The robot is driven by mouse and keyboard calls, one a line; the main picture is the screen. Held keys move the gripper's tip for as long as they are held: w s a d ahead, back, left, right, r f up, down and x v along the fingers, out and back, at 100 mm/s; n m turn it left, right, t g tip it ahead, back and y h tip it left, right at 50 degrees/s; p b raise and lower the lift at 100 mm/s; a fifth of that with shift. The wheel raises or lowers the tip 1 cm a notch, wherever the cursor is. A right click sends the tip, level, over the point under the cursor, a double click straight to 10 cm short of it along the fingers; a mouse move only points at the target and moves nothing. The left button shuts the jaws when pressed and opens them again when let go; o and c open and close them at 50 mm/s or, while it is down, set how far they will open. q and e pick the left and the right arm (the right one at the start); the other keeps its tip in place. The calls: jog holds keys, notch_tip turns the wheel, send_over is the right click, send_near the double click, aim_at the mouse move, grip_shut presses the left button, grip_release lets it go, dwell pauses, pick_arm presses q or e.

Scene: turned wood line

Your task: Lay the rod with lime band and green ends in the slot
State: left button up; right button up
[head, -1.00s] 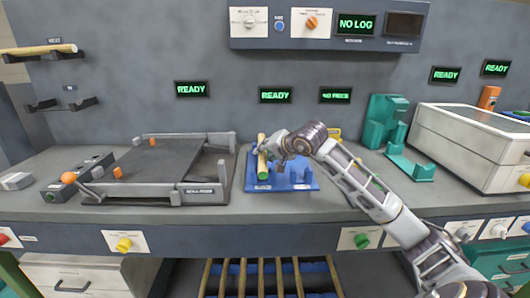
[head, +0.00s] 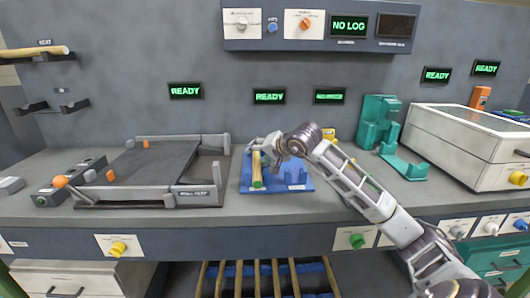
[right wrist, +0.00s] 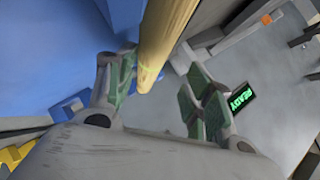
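A pale wooden rod (head: 257,170) with a green near end lies on the blue slotted fixture (head: 298,186), pointing toward me. In the right wrist view the rod (right wrist: 165,35) passes close beside one finger of my right gripper (right wrist: 160,98). The two fingers stand well apart, with a gap between the rod and the other finger. The fixture's blue surface (right wrist: 50,60) shows there too. My left gripper is not in view.
A grey tray device (head: 150,170) stands to the left of the fixture. A teal stand (head: 378,125) and a white lidded box (head: 460,145) are to the right. Another wooden rod (head: 35,51) rests on a wall rack at upper left. Several rods (head: 265,280) lie below the counter.

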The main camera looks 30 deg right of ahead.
jog(key=shift+s, duration=0.1)
jog(key=v, duration=1.1)
jog(key=shift+s+r, duration=0.25)
jog(key=shift+s, duration=0.1)
dwell(0.4)
jog(key=shift+r, duration=0.1)
dwell(0.4)
